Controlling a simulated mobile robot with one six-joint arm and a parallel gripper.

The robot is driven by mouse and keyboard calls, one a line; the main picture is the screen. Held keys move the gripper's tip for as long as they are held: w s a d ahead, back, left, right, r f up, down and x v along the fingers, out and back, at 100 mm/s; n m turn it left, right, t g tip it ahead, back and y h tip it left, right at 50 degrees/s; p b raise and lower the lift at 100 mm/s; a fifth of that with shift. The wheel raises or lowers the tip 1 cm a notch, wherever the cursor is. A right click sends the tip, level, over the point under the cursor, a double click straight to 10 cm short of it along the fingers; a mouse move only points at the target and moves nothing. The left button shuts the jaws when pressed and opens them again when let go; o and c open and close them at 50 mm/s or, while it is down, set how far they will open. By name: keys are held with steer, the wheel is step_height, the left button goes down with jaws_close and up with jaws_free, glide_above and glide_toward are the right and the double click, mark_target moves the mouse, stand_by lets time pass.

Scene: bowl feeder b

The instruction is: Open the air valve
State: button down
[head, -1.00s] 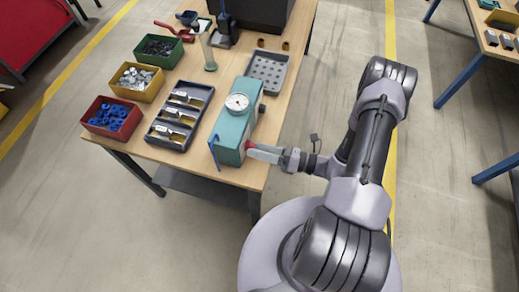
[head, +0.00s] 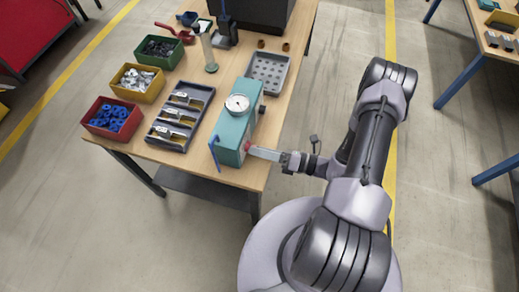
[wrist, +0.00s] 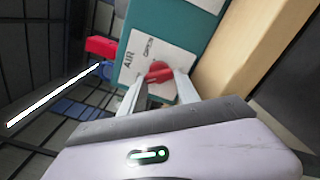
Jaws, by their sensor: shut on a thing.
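The air valve's red knob (wrist: 158,72) sits on a white panel (wrist: 150,48) lettered AIR and OPEN, on the side of a teal box. In the wrist view my gripper (wrist: 160,84) has one finger on each side of the knob and is shut on it. In the head view the teal box (head: 236,128) stands at the near right edge of the workbench, with a round gauge (head: 237,103) on top. My gripper (head: 253,151) reaches it from the right, and the fingertips partly cover the red knob (head: 248,147).
A grey tray with compartments (head: 158,139) lies left of the teal box. A red bin (head: 91,126) of blue parts, a yellow bin (head: 149,97) and a green bin (head: 171,60) stand farther left. A perforated grey tray (head: 287,74) lies behind the box.

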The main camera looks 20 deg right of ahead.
steer(key=m, duration=0.4)
steer(key=shift+r+m, duration=0.15)
steer(key=shift+m, duration=0.15)
steer(key=m, duration=0.3)
steer(key=shift+m+p, duration=0.3)
steer(key=shift+p, duration=0.1)
steer(key=m, duration=0.4)
steer(key=shift+r, duration=0.15)
steer(key=shift+m, duration=2)
steer(key=c, duration=0.9)
jaws_free()
steer(key=shift+d, duration=0.15)
